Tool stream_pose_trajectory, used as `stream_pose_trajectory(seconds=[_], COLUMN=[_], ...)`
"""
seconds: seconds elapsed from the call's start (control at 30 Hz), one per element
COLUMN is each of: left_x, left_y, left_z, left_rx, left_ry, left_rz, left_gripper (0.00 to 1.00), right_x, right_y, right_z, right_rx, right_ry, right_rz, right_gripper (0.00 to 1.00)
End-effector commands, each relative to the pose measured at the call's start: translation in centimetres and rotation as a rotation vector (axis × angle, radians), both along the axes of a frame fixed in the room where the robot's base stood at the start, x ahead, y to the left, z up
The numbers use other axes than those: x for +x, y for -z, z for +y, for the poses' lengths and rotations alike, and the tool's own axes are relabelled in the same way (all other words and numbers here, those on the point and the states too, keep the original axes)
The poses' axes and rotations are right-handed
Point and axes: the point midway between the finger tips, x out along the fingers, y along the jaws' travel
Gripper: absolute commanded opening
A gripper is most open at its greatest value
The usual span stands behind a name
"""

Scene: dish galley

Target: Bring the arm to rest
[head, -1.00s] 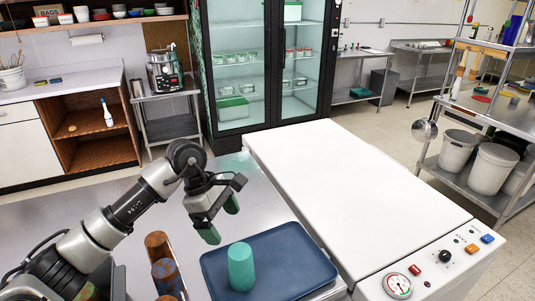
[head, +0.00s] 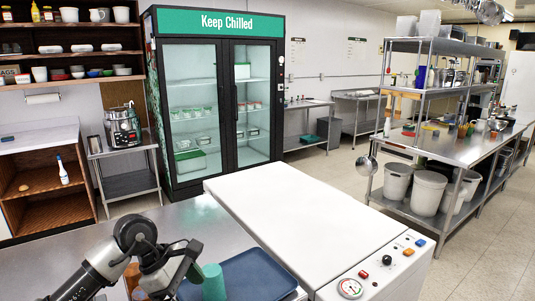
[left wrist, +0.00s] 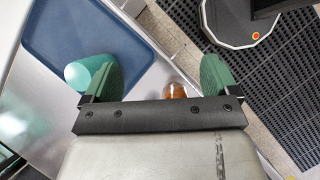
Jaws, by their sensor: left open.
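My left gripper (head: 184,268) is open and empty in the head view, just left of a teal cup (head: 214,284). In the left wrist view its green fingertips (left wrist: 158,76) stand wide apart with nothing held between them. The teal cup stands on a blue tray (head: 262,274); both also show in the left wrist view, the cup (left wrist: 90,73) near the left finger and the tray (left wrist: 85,30) beyond it. An orange-brown cup (head: 132,278), partly hidden by my arm, also shows in the left wrist view (left wrist: 177,91). My right gripper is not seen.
A white flat-topped machine (head: 305,215) with a gauge and knobs stands right of the tray. Behind are a green-topped glass fridge (head: 216,22) and a cooker on a cart (head: 122,127). A steel shelf (head: 470,150) with bins is at right. The floor between is clear.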

Motion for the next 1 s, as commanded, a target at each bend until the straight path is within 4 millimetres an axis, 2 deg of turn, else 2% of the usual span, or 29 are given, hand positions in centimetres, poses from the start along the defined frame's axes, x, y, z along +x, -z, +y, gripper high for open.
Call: stream_pose_trajectory(seconds=[0.2,0.37,0.47,0.63,0.73,0.83,0.93,1.0], left_x=[-1.0,-2.1,-2.9,-4.3,-4.4,-3.9,-3.2,-2.9], left_y=[0.2,-0.6,-1.5,-4.8,-7.0,-8.4,-8.3,-7.2], left_z=[-3.8,-7.2,-9.3,-12.3,-12.2,-10.7,-8.0,-5.7], left_rx=[-0.201,-0.416,-0.588,-1.001,-1.280,-1.536,-1.763,-1.902], left_ry=[-0.034,-0.089,-0.147,-0.333,-0.509,-0.715,-0.952,-1.135], left_rz=[0.018,0.054,0.098,0.261,0.415,0.592,0.787,0.932], left_gripper=[0.89,0.89,0.89,0.89,0.89,0.89,0.89,0.89], right_x=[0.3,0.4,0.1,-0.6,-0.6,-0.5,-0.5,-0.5], right_y=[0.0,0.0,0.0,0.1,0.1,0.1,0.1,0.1], right_z=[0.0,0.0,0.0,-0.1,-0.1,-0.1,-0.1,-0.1], right_rx=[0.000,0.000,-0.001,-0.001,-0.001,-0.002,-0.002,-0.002], right_ry=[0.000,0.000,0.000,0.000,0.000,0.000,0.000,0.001], right_rz=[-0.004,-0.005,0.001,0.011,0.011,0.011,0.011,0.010], right_gripper=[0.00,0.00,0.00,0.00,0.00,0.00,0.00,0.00])
